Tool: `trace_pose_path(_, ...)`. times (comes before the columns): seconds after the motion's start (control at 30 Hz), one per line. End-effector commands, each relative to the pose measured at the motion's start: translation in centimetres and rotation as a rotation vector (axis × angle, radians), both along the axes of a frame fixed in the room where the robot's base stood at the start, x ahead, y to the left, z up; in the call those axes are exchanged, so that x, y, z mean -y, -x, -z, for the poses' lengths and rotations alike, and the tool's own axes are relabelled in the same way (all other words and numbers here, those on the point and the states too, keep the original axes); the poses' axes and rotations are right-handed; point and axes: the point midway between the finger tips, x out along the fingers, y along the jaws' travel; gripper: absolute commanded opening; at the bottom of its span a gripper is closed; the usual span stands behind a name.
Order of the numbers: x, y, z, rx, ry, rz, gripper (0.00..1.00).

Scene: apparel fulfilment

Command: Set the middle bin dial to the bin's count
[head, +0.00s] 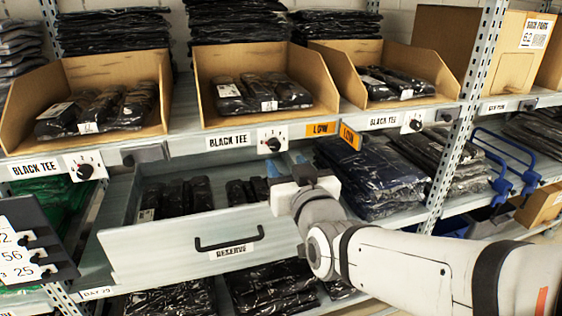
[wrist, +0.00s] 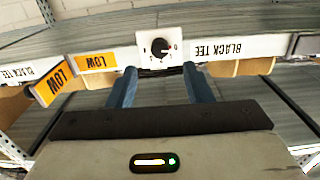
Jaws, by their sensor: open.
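The middle bin (head: 208,97) is an open cardboard bin holding several black bagged tees (head: 262,94). Its dial (head: 272,140) is a black knob on a white plate, on the shelf edge between a BLACK TEE label (head: 228,140) and an orange LOW tag (head: 321,129). My gripper (head: 274,168) is just below this dial in the head view. In the wrist view, which is upside down, the dial (wrist: 160,47) sits ahead of the gap between the blue fingers of my open gripper (wrist: 159,75). The fingers appear apart from the knob. The pointer's exact number is too small to read.
A RESERVE drawer (head: 190,245) stands pulled out below, holding black packs, with my arm to its right. A second LOW tag (head: 350,136) juts out right of the dial. Left (head: 85,172) and right (head: 412,121) bins have their own dials. A metal post (head: 467,110) stands right.

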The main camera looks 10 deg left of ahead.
Motion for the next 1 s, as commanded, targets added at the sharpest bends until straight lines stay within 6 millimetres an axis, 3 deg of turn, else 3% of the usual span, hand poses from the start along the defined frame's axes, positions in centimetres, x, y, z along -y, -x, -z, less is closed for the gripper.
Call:
trace_pose_path(0.5, -3.6, -5.8, 0.0, -0.001, 0.001, -0.001, 0.46)
trace_pose_path(0.87, -3.9, -6.2, -0.1, -0.001, 0.001, -0.002, 0.46)
trace_pose_path(1.0, -3.9, -6.2, -0.1, -0.001, 0.001, -0.002, 0.35)
